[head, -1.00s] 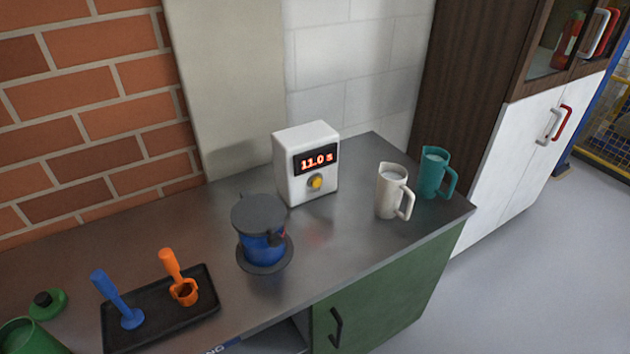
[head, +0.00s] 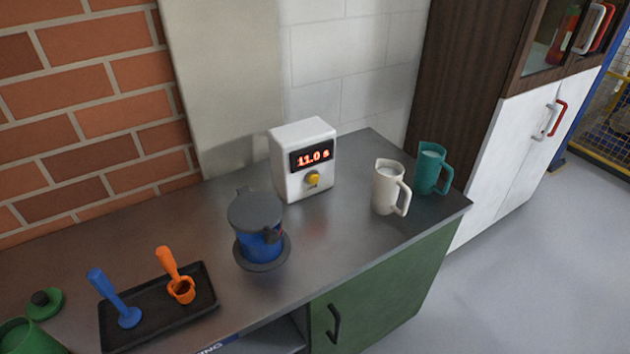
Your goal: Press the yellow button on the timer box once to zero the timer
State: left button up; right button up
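The white timer box (head: 303,160) stands upright on the counter near the wall. Its dark display (head: 312,157) reads 11.0 s in red digits. The round yellow button (head: 313,179) is on the box's front face, below the display, and nothing covers it. Neither of my grippers shows in the head view.
A blue canister with a dark lid (head: 258,228) stands in front of the box to the left. A cream jug (head: 387,188) and a teal jug (head: 430,168) stand to the right. A black tray (head: 143,328) holds a blue tool (head: 113,298) and an orange tool (head: 175,276).

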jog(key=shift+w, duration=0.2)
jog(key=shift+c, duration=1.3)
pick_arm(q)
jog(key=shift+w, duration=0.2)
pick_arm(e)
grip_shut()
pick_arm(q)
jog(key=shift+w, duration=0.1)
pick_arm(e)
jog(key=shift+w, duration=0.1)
